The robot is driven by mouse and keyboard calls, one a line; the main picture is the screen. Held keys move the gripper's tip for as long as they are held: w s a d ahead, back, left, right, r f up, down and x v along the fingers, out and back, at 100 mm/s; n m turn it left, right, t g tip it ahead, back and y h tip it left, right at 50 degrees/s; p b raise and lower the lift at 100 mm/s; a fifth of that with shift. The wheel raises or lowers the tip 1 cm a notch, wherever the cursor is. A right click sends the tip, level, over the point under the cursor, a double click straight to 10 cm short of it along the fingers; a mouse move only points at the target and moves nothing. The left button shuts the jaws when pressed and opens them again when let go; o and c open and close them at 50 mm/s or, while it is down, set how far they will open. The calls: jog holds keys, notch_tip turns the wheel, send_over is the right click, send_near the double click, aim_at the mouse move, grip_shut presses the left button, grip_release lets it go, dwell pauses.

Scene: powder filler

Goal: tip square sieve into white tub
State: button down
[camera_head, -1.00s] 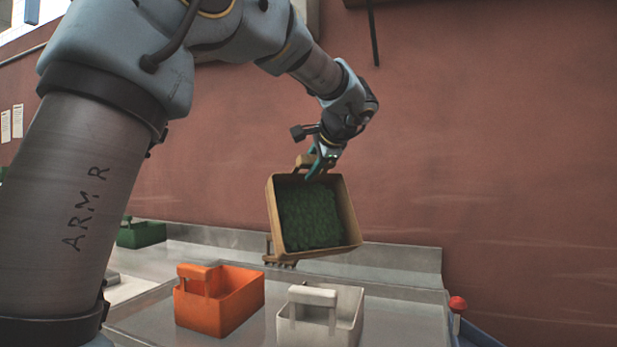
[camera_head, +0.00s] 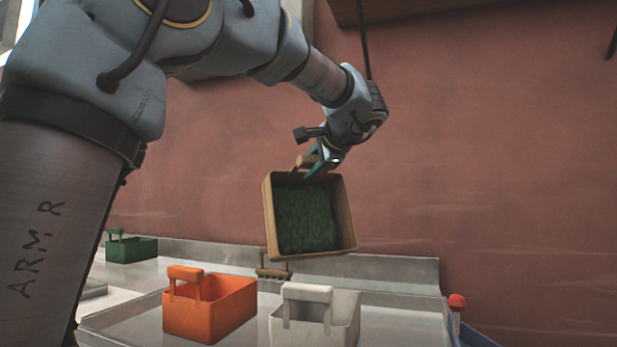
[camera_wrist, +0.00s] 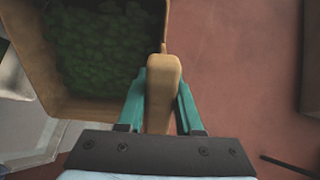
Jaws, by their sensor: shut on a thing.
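My gripper (camera_head: 318,163) is shut on the wooden handle of the square sieve (camera_head: 350,215). The sieve is a tan box with dark green stuff (camera_head: 305,220) inside, held in the air and tilted so its open side faces the head camera. The white tub (camera_head: 345,335) stands on the metal bench, below the sieve and apart from it. In the wrist view the teal fingers (camera_wrist: 160,95) sit on both sides of the handle (camera_wrist: 162,85), and the sieve (camera_wrist: 28,45) with its green contents (camera_wrist: 95,45) is at upper left.
An orange tub (camera_head: 215,315) stands left of the white tub. A green tub (camera_head: 132,249) is at the back left. A small wooden rack-like thing (camera_head: 273,272) shows behind the sieve. A red knob (camera_head: 457,301) stands at the right bench end. A red wall rises behind.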

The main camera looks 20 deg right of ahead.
jog(key=shift+s+f+t+b, duration=0.15)
jog(key=shift+s+t+b, duration=0.65)
jog(key=shift+b, duration=1.1)
notch_tip(320, 180, up, 8)
jog(key=s+p, duration=0.1)
jog(key=s, duration=0.1)
jog(key=shift+s+f+t, duration=0.25)
jog(key=shift+t, duration=0.15)
jog(key=shift+r+p, duration=0.1)
jog(key=shift+p, duration=0.3)
